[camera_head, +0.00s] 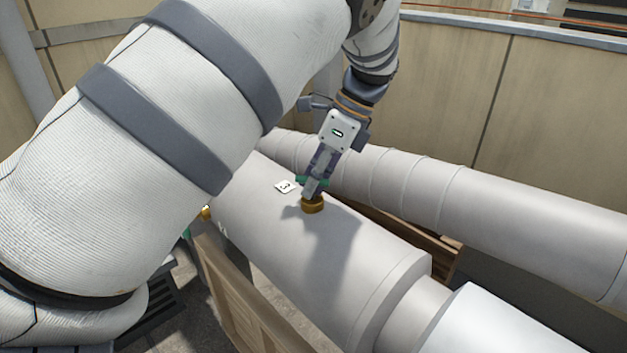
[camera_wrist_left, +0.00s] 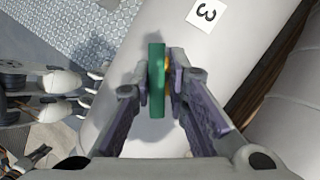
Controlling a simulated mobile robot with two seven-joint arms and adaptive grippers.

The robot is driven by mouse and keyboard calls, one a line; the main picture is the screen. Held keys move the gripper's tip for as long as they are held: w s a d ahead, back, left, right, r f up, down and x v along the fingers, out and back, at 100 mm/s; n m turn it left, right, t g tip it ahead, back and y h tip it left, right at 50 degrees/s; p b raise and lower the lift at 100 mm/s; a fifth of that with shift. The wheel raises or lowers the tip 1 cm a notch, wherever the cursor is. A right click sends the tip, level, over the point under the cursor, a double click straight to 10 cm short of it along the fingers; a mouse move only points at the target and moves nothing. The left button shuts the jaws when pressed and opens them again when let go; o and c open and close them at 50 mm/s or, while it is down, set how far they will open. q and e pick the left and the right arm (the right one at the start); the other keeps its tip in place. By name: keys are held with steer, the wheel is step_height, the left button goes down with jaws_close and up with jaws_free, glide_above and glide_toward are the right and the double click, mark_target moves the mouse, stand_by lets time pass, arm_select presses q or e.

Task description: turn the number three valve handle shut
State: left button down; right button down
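The number three valve stands on top of the thick pale pipe (camera_head: 330,265). It has a green handle (camera_head: 301,180) and a brass-coloured base (camera_head: 312,205). A white label with a 3 (camera_head: 285,187) is beside it and also shows in the left wrist view (camera_wrist_left: 207,13). My left gripper (camera_head: 313,186) points down at the valve. In the left wrist view the green handle (camera_wrist_left: 156,82) is a narrow bar between my left fingertips (camera_wrist_left: 160,74), which are close around it. The fingers hide part of the valve in the head view. My right gripper is not clearly seen.
A second pale pipe (camera_head: 480,205) runs alongside, behind the valve. Wooden supports (camera_head: 245,300) stand below the thick pipe. Tan wall panels (camera_head: 450,85) close off the back. Another small brass fitting (camera_head: 205,211) shows at the near left side of the pipe, beside my arm.

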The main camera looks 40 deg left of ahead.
arm_select(q)
steer(key=shift+f+n, duration=0.1)
steer(key=shift+n, duration=0.2)
steer(key=n+g+h, duration=0.1)
steer(key=n+h, duration=0.1)
steer(key=n, duration=0.2)
steer(key=shift+n+b, duration=0.35)
steer(key=shift+n, duration=0.05)
steer(key=n+h, duration=0.1)
steer(key=n, duration=0.2)
steer(key=n+h, duration=0.1)
steer(key=n, duration=0.2)
steer(key=shift+s+h, duration=0.1)
steer(key=shift+h, duration=0.3)
steer(key=shift+d, duration=0.1)
steer(key=c, duration=1.6)
jaws_free()
steer(key=shift+c, duration=0.2)
steer(key=v, duration=0.7)
steer(key=shift+r, duration=0.3)
